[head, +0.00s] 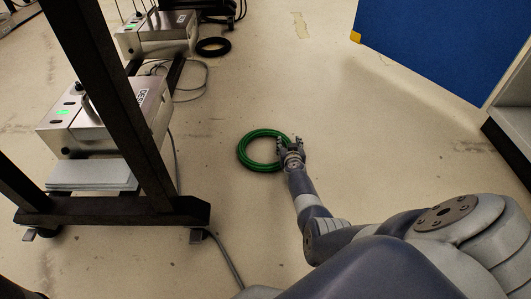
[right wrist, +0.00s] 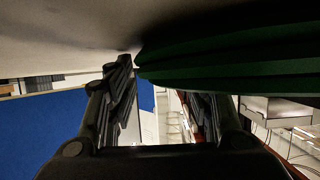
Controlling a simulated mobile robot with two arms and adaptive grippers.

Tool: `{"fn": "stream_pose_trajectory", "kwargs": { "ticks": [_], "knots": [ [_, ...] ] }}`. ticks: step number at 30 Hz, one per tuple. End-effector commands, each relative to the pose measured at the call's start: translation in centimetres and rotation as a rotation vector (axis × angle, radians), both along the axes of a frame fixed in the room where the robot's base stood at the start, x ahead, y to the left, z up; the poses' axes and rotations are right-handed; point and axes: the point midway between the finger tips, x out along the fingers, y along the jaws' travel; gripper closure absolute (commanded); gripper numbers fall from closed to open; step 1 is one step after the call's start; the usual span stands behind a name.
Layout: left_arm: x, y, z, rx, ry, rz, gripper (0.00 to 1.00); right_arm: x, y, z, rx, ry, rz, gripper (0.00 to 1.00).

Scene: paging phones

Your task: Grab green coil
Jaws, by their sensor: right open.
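The green coil (head: 243,153) lies flat on the floor as a ring near the middle of the head view. My right gripper (head: 290,142) is at the coil's right side, with its fingers open and close to the ring. In the right wrist view the coil shows as dark green strands (right wrist: 235,66) across the upper right, close to the open fingers (right wrist: 160,85). One finger is near the end of the strands; I cannot tell whether it touches them. My left gripper is not in view.
A dark-framed cart (head: 110,90) with a metal box (head: 100,120) stands at left, a cable by its leg. A black coil (head: 213,47) lies on the floor farther back. A blue panel (head: 430,40) is at upper right. The floor around the green coil is clear.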

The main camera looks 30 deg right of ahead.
Motion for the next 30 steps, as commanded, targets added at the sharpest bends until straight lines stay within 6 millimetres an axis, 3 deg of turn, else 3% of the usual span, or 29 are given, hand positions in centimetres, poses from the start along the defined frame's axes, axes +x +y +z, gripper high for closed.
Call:
{"fn": "stream_pose_trajectory", "kwargs": {
  "ticks": [6, 12, 23, 30],
  "knots": [
    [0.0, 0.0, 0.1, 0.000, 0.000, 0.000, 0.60, 0.0, 0.0, 0.1, 0.000, 0.000, 0.000, 0.55],
    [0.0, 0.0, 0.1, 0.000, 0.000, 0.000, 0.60, 0.0, 0.0, 0.1, 0.000, 0.000, 0.000, 1.00],
    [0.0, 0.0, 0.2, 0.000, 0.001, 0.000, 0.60, 0.0, -0.1, 0.3, -0.001, -0.002, -0.001, 1.00],
    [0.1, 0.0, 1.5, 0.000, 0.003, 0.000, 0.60, 0.1, -0.1, 1.6, -0.001, -0.003, -0.001, 1.00]
  ]
}}
